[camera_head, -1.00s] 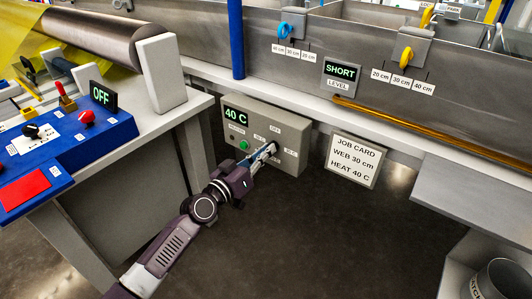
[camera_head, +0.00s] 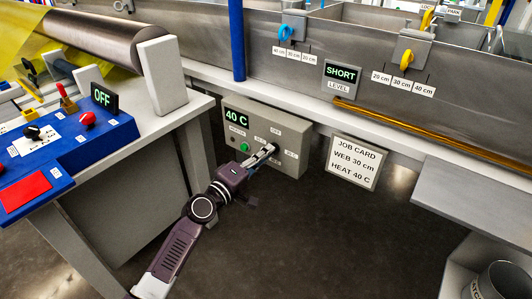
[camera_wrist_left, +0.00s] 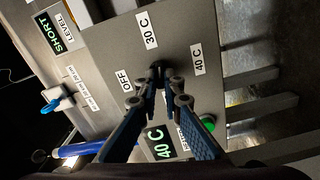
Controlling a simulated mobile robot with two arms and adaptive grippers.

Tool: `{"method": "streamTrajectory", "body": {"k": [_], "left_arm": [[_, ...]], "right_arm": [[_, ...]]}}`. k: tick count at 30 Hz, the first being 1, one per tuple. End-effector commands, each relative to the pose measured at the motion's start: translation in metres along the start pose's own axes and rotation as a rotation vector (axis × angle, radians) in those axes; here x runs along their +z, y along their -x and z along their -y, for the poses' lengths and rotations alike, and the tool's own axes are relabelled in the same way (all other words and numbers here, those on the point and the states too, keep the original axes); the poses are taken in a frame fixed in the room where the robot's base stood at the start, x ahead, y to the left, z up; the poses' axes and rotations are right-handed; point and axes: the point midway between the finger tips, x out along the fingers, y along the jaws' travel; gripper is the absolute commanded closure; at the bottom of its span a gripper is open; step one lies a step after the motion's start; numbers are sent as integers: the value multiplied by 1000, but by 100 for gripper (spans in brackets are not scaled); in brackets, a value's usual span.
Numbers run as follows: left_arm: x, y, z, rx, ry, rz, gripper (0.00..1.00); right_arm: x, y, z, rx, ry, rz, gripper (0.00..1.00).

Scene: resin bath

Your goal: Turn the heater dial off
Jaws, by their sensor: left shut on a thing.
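The grey heater box (camera_head: 290,134) is fixed below the tank edge, and its display (camera_head: 236,117) reads 40 C. My left gripper (camera_head: 270,150) reaches its front face and is shut on the dark heater dial (camera_wrist_left: 156,67). In the left wrist view the fingertips (camera_wrist_left: 165,84) close around the dial, hiding most of it, so its exact pointing is hard to tell. The OFF label (camera_wrist_left: 125,81), 30 C label (camera_wrist_left: 148,30) and 40 C label (camera_wrist_left: 197,59) are spread around the dial. My right gripper is not in view.
A green button (camera_head: 244,147) sits beside the dial on the box. A job card (camera_head: 354,161) hangs to the right and reads HEAT 40 C. A blue control console (camera_head: 90,145) stands on the left. A grey ledge (camera_head: 480,185) juts out at the right. The floor below is clear.

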Motion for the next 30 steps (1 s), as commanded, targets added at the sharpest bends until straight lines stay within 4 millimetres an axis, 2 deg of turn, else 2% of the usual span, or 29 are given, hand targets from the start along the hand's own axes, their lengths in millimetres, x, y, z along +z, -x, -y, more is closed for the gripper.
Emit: {"method": "streamTrajectory", "body": {"k": [19, 21, 30], "left_arm": [[0, 0, 2, -3, 618, -1, 100], [1, 0, 2, -3, 685, -1, 100], [1, 1, 2, -3, 969, -2, 100]], "right_arm": [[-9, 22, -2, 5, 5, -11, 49], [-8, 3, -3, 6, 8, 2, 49], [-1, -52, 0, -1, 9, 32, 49]]}}
